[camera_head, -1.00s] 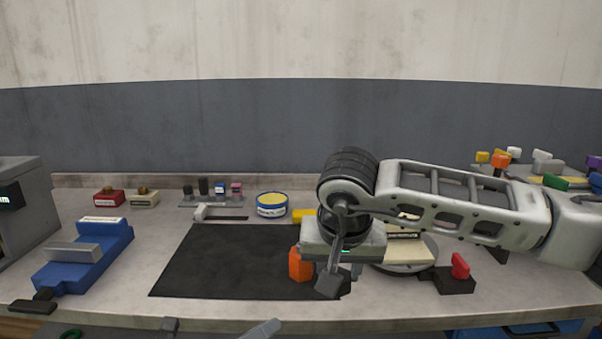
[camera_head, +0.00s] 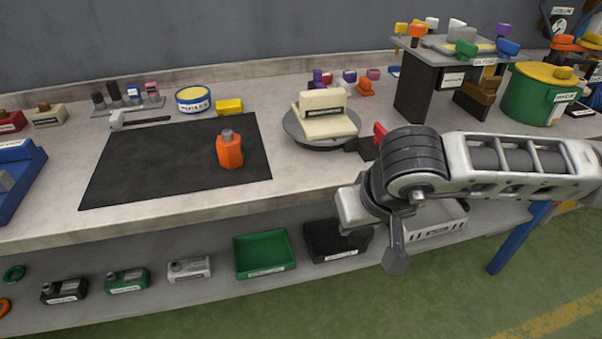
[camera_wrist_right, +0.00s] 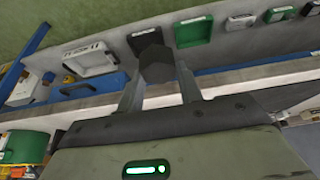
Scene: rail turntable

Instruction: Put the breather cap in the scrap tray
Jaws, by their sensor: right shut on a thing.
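My right gripper (camera_head: 397,262) points down beyond the bench's front edge, at the right in the head view. In the right wrist view its two fingers (camera_wrist_right: 158,85) are shut on a dark, faceted piece, likely the breather cap (camera_wrist_right: 157,66). On the lower shelf stand a green tray (camera_head: 262,271), a black tray (camera_head: 318,252) and a white tray (camera_head: 440,232) partly behind my arm. Their labels are too small to read, so I cannot tell which is the scrap tray. My left gripper is out of view.
An orange bottle-like part (camera_head: 229,152) stands on the black mat (camera_head: 150,165). A round plate with a cream block (camera_head: 325,113) and a red-handled part (camera_head: 380,133) stand near the bench edge.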

